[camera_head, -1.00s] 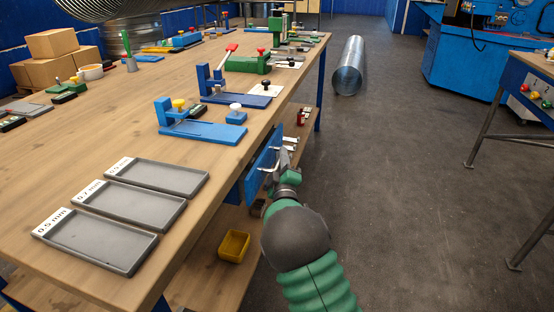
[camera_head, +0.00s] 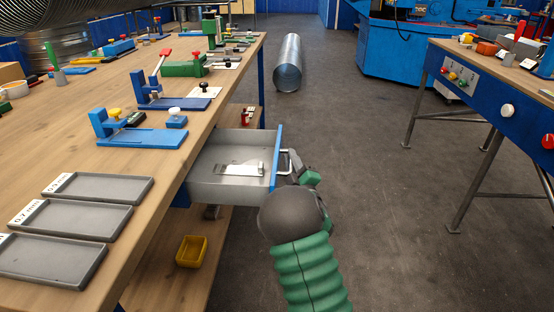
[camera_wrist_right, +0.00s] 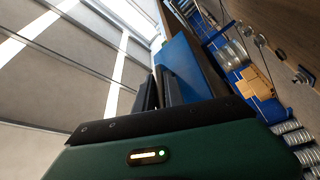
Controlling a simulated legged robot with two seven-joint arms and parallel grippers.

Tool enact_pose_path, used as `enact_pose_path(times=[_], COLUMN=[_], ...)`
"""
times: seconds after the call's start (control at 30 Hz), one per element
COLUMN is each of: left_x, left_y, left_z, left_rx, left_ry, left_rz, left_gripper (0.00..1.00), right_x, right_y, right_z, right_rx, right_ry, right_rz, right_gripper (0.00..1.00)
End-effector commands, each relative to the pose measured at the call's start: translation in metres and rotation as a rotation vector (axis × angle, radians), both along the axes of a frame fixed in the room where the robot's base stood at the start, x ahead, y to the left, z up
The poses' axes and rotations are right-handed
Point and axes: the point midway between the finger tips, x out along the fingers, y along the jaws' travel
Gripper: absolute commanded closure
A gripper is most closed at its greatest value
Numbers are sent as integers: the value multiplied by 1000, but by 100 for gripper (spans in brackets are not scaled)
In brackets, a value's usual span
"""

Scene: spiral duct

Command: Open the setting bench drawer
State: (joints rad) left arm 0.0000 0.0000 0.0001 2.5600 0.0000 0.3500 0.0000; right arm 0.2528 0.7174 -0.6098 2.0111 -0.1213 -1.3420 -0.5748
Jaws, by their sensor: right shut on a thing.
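The setting bench drawer (camera_head: 228,184) stands pulled out from under the wooden bench top (camera_head: 160,205). It is a grey tray with a blue front (camera_head: 278,150) and a pale bar handle (camera_head: 288,160). A flat metal piece with a light label (camera_head: 240,169) lies inside it. My right gripper (camera_head: 294,166) is at the handle on the outer side of the front, shut on it; the fingertips are partly hidden. In the right wrist view the dark fingers (camera_wrist_right: 158,92) are close together beside the blue drawer front (camera_wrist_right: 190,68). My left gripper is not in view.
Three grey labelled trays (camera_head: 70,222) lie on the near bench top, with blue fixtures (camera_head: 135,130) behind them. A yellow bin (camera_head: 191,251) sits on the lower shelf. Open floor (camera_head: 390,220) lies to the right, before another blue bench (camera_head: 490,90).

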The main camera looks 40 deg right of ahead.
Motion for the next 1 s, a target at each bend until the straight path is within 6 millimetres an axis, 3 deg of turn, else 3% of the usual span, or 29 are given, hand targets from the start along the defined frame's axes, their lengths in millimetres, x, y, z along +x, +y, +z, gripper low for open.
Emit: enact_pose_path(times=[0.5, 0.53, 0.6, 1.0], left_x=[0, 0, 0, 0], left_y=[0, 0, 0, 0], left_z=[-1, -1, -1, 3], left_rx=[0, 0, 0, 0], left_ry=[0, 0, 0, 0], left_rz=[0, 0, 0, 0], left_gripper=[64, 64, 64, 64], right_x=[-7, -7, -7, -14], right_y=[-6, -6, -6, -2], right_z=[-4, -4, -4, -2], right_rx=[5, 5, 5, 3], right_ry=[9, 9, 8, 4], right_rz=[-1, -1, -1, -2], right_gripper=[100, 84, 78, 78])
